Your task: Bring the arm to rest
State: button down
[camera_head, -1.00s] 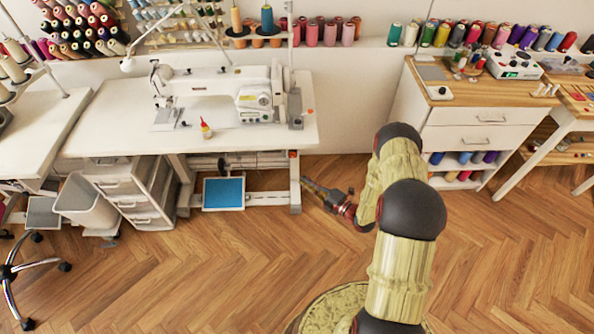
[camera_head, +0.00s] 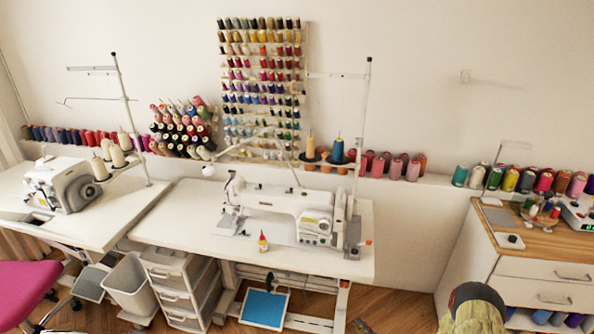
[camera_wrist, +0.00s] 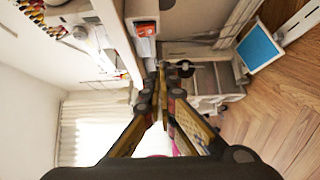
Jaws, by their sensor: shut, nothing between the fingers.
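My gripper (camera_wrist: 163,72) shows in the wrist view, its two fingers meeting near the middle of the picture. It is shut with nothing held. It points out over the floor toward the sewing table's underside and drawers, which appear turned on their side in that view. In the head view only the top of one of my arm links (camera_head: 475,308) shows clearly at the lower right edge. The rest of the arm is mostly below the picture.
A wooden-topped cabinet (camera_head: 560,240) is at right. A pink chair (camera_head: 25,290) is at left.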

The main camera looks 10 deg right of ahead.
jog(key=s+a+f+n+g+y, duration=0.1)
jog(key=s+a+n+g+y, duration=0.4)
jog(key=s+a+n, duration=0.45)
jog(key=s+a+r+n+g, duration=0.3)
jog(key=s+r+n+g, duration=0.7)
jog(key=n, duration=0.7)
jog(key=s+d+r+n+h, duration=0.2)
jog(key=r+n+h, duration=0.2)
jog(key=r+n, duration=0.25)
jog(key=s+d+r+n+g+h, duration=0.1)
jog(key=s+d+r+n+h, duration=0.15)
jog(key=r+n, duration=0.35)
jog(key=s+d+r+n+h, duration=0.1)
jog(key=s+r+n+h, duration=0.1)
jog(key=r+n+h, duration=0.45)
jog(key=s+a+r+n+t, duration=0.1)
jog(key=r+t, duration=0.2)
jog(key=r, duration=0.6)
jog(key=s+a+r+n+t, duration=0.2)
jog(key=r+t, duration=0.1)
jog(key=r, duration=0.5)
jog(key=shift+a+r, duration=0.15)
jog(key=shift+r, duration=0.25)
